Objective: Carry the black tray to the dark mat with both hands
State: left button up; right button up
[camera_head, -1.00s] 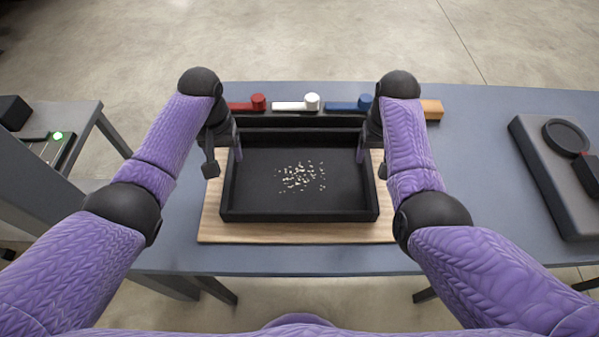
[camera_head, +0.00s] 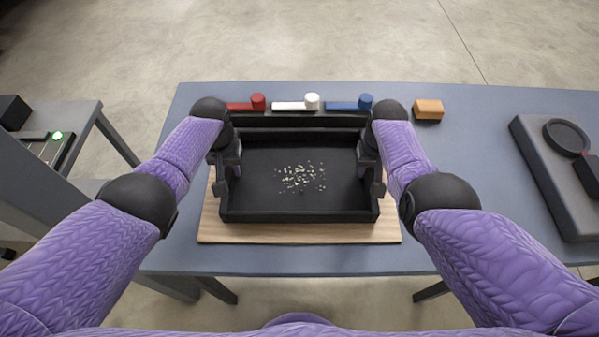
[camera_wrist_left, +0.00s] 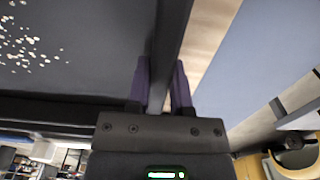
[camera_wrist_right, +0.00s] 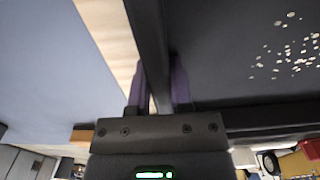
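The black tray (camera_head: 300,215) lies flat on a wooden board on the blue-grey table, with pale bits scattered on its floor. My left gripper (camera_head: 232,165) is at the tray's left wall. In the left wrist view its fingers (camera_wrist_left: 163,85) lie close on both sides of that wall (camera_wrist_left: 170,35). My right gripper (camera_head: 372,168) is at the right wall. In the right wrist view its fingers (camera_wrist_right: 160,85) lie close on both sides of that wall (camera_wrist_right: 148,35). I cannot make out a dark mat in any view.
Red (camera_head: 257,102), white (camera_head: 311,102) and blue (camera_head: 364,102) pieces stand behind the tray. An orange-brown block (camera_head: 428,109) is right of them. A grey device with a black ring (camera_head: 566,138) sits far right. The wooden board (camera_head: 300,233) shows around the tray. Table between is clear.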

pick_arm(q)
grip_shut()
pick_arm(e)
grip_shut()
dwell(0.7)
pick_arm(q)
jog(key=shift+r, duration=0.1)
pick_arm(e)
jog(key=shift+r, duration=0.1)
